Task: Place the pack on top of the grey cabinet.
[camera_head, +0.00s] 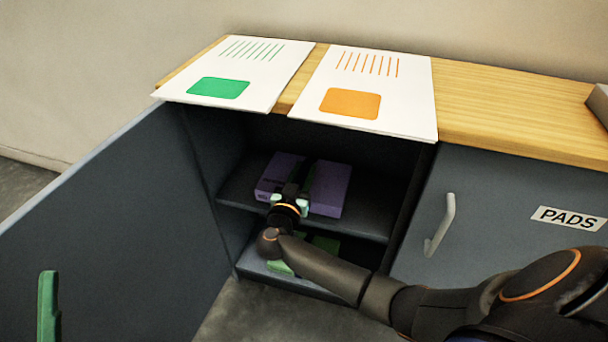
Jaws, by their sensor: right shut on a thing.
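The grey cabinet (500,195) has a wooden top and an open compartment on the left. The gripper and wrist hide part of the pack's front. I cannot tell whether the pack is lifted clear of the shelf. My left gripper is not clearly in view.
Two white sheets, one with a green patch (218,88) and one with an orange patch (350,103), cover the top's left part. Bare wood (500,105) lies right of them; a grey object (598,103) is at the far right. The open door (120,225) stands left. Green items (326,243) sit below.

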